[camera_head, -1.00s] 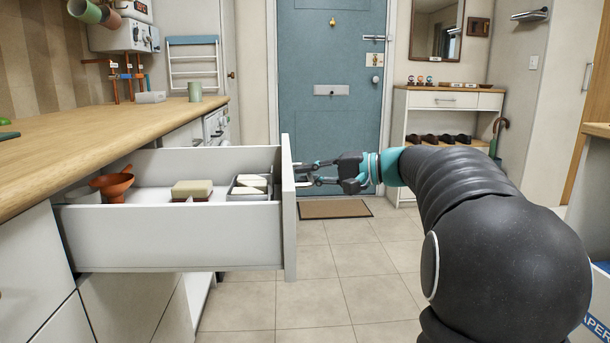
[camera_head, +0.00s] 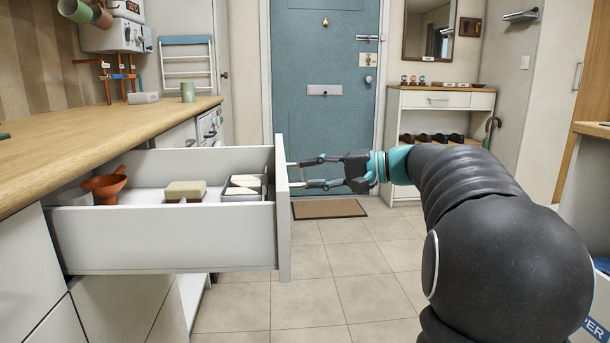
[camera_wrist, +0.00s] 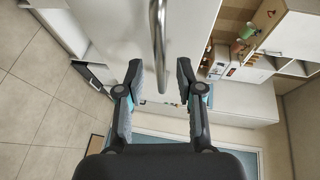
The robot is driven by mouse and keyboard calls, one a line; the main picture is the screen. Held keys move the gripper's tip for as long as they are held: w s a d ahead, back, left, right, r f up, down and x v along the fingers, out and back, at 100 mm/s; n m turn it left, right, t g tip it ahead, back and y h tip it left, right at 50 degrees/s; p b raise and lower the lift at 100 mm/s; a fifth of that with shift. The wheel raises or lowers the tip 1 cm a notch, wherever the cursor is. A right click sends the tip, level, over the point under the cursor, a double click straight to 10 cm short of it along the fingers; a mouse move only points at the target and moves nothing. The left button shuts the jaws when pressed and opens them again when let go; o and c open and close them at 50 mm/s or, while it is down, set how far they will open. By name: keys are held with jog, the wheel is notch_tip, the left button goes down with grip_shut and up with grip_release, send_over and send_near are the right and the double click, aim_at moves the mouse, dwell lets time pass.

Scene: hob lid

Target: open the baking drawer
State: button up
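The baking drawer (camera_head: 165,240) is a white drawer pulled well out from under the wooden worktop. It holds an orange funnel (camera_head: 105,187), a beige-and-brown block (camera_head: 185,191) and a grey tin (camera_head: 245,187). My gripper (camera_head: 300,174) is in front of the drawer front, on its right side. In the wrist view its two fingers (camera_wrist: 160,75) are spread apart and nothing is gripped. The metal bar handle (camera_wrist: 158,40) lies in line with the gap between them, apart from both fingers. In the head view the handle is mostly hidden behind the drawer front.
A blue door (camera_head: 325,60), a doormat (camera_head: 328,208) and a shoe console (camera_head: 440,99) stand beyond. The tiled floor (camera_head: 310,300) before the drawer is clear.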

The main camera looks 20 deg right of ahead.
jog(key=v, duration=0.9)
jog(key=shift+s+d, duration=0.15)
jog(key=shift+r, duration=0.1)
notch_tip(320, 180, down, 11)
jog(key=d+m+g+h, duration=0.1)
jog(key=d+m+h, duration=0.2)
jog(key=h, duration=0.1)
jog(key=s+a+f+g+h+p, duration=0.2)
jog(key=s+a+f+g+h, duration=0.15)
jog(key=s+f, duration=0.35)
jog(key=s+a+r+n+h+p, duration=0.2)
jog(key=s+a+n+h+p, duration=0.3)
jog(key=s+a, duration=1)
jog(key=s+n+p, duration=0.2)
jog(key=n, duration=0.2)
jog(key=shift+s+r+t, duration=0.2)
jog(key=shift+r+t, duration=0.15)
jog(key=shift+r, duration=0.05)
